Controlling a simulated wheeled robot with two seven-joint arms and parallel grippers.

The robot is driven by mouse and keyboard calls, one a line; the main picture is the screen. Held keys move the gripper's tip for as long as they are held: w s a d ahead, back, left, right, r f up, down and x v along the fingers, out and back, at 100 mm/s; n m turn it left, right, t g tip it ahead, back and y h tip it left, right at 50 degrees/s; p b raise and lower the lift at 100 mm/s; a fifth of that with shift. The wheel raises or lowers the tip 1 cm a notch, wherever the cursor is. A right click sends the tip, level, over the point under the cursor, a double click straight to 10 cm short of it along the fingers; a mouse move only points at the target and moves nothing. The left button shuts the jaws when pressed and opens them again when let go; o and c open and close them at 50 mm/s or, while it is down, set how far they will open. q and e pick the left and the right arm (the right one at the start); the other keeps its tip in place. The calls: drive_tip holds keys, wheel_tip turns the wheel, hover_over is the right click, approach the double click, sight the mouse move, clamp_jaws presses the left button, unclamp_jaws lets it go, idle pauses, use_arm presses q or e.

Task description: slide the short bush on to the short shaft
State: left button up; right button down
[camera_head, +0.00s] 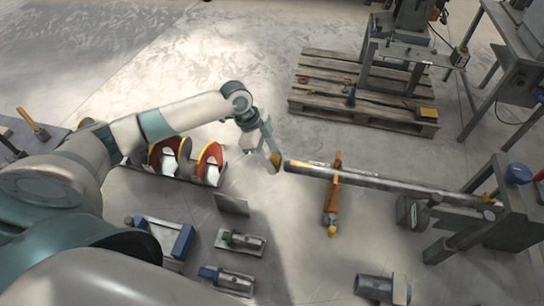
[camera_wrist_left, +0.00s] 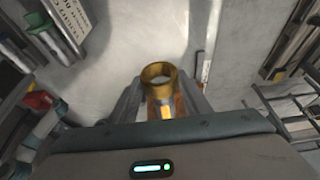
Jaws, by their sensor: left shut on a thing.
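My left gripper (camera_head: 271,154) is shut on a short brass-coloured bush (camera_head: 275,162), at the left end of a long grey shaft (camera_head: 390,183). In the head view a small gap seems to lie between bush and shaft end; I cannot tell how well they line up. In the left wrist view the bush (camera_wrist_left: 160,74) sits upright between the gripper fingers (camera_wrist_left: 161,98), with its open bore facing away from the wrist. The shaft runs right to a grey machine frame (camera_head: 510,215). I cannot tell whether this is the short shaft. My right gripper is not in view.
An orange stand (camera_head: 333,188) is at the shaft's left half. A wooden pallet (camera_head: 390,115) with a metal frame lies behind. Red-orange discs (camera_head: 209,158) stand left of the gripper. Grey fixtures (camera_head: 240,241) lie on the floor in front. Floor around the shaft's left end is mostly clear.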

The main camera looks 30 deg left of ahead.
sight(302, 165)
use_arm(q)
drive_tip(key=shift+p, duration=0.55)
idle(1.2)
drive_tip(key=shift+w+d+p, duration=0.4)
drive_tip(key=shift+d, duration=1.1)
drive_tip(key=shift+w+d+p, duration=0.35)
drive_tip(key=shift+d, duration=1.1)
drive_tip(key=shift+w+d+p, duration=0.4)
drive_tip(key=shift+d, duration=1.1)
idle(0.4)
drive_tip(key=o, duration=1.4)
drive_tip(key=shift+c, duration=0.2)
drive_tip(key=shift+b+v, duration=0.45)
drive_tip(key=shift+v, duration=0.4)
drive_tip(key=b+v, duration=0.4)
drive_tip(key=v, duration=1.1)
drive_tip(key=shift+a+r+b, duration=0.2)
drive_tip(key=shift+r+b, duration=0.15)
drive_tip(key=shift+b, duration=0.05)
